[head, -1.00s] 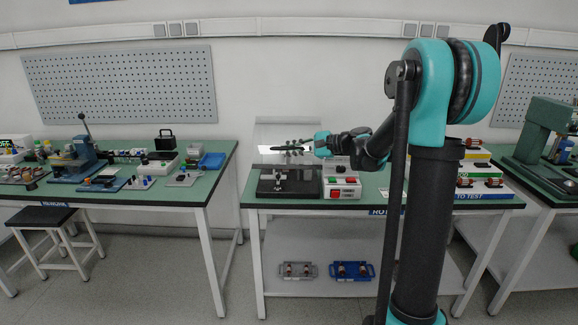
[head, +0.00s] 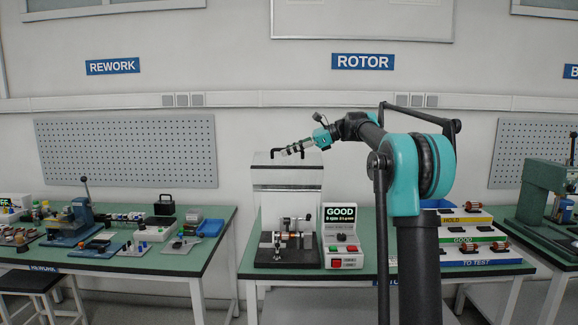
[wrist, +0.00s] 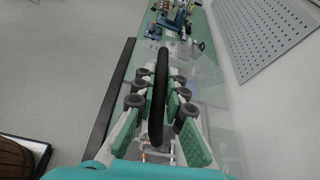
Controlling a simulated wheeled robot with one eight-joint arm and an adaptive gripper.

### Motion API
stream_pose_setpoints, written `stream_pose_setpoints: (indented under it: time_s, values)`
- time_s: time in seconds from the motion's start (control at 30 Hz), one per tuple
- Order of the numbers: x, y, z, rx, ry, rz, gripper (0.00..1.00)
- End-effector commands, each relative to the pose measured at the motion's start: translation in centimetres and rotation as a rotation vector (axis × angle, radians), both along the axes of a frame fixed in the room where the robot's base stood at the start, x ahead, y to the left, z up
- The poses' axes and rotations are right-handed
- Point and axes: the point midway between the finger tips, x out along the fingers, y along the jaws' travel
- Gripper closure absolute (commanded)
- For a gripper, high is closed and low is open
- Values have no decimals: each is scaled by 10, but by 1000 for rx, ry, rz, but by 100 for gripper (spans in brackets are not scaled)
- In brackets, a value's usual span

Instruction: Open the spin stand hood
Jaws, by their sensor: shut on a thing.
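The spin stand hood (head: 287,178) is a pale, see-through cover standing raised behind the black stand base (head: 262,262). Its black bar handle (head: 276,152) is at the top edge. My gripper (head: 293,149) is at the handle, with the arm reaching in from the right. In the wrist view my gripper (wrist: 160,98) has its padded fingers on both sides of the black handle (wrist: 160,75), shut on it. A rotor with copper windings (head: 290,236) lies across the stand, uncovered in front. The fingertips' exact contact is small in the head view.
A control box (head: 342,238) beside the stand shows GOOD on its screen, with red and green buttons. Stacked trays (head: 470,237) labelled HOLD, GOOD and TO TEST stand at the right. The rework bench (head: 110,262) is at the left, across a gap.

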Motion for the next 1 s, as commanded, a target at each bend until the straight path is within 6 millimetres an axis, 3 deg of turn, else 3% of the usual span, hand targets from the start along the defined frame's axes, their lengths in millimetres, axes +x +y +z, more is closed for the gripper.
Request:
stream_pose_setpoints:
  time_s: [0.4, 1.0]
  values:
    - [31, 0, 26, 0, 126, 0, 100]
    - [37, -1, 30, -1, 149, -1, 100]
